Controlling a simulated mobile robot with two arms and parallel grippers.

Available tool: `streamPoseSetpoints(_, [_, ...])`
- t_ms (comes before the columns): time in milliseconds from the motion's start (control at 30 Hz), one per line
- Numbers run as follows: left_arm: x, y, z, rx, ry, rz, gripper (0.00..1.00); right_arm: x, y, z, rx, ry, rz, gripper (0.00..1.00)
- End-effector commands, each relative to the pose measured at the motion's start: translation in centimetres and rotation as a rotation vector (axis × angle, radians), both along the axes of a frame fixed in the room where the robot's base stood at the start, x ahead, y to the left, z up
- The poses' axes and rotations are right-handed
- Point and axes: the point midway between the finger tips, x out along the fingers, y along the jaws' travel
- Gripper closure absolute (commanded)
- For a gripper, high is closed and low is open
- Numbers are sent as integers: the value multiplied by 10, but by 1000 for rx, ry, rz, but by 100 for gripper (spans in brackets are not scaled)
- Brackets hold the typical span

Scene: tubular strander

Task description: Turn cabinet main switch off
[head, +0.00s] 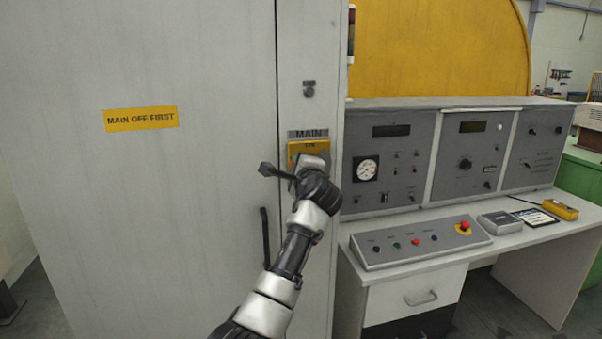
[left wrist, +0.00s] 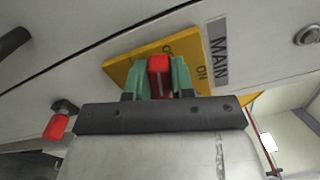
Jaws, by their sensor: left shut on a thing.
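The main switch's yellow plate (head: 293,150) is on the grey cabinet's front, under a MAIN label (head: 308,134). In the head view, my left gripper (head: 308,166) is at the plate and hides most of it and the handle. In the left wrist view, the plate (left wrist: 126,66) carries the word ON near the MAIN label (left wrist: 218,48); another word is partly hidden. The red switch handle (left wrist: 159,66) sits between the teal fingertips of my left gripper (left wrist: 160,78), which is shut on it. I cannot tell which mark the handle points to. My right gripper is not in view.
The grey cabinet (head: 200,210) bears a yellow MAIN OFF FIRST sign (head: 141,118) and a dark door handle (head: 265,236) below the switch. A control desk (head: 420,245) with gauge panels stands close on the right. A red-and-black part (left wrist: 57,124) shows at left in the wrist view.

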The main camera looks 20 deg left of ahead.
Motion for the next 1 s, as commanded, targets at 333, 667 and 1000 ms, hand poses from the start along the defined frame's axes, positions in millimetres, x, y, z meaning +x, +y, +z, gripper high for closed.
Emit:
streamPoseSetpoints(333, [-1, 2, -12, -185, -121, 2, 100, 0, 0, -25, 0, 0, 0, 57])
streamPoseSetpoints(667, [-1, 2, -14, -252, -165, 2, 100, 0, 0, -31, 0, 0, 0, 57])
streamPoseSetpoints(1000, [-1, 2, -14, -260, -170, 2, 100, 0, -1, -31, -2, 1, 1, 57])
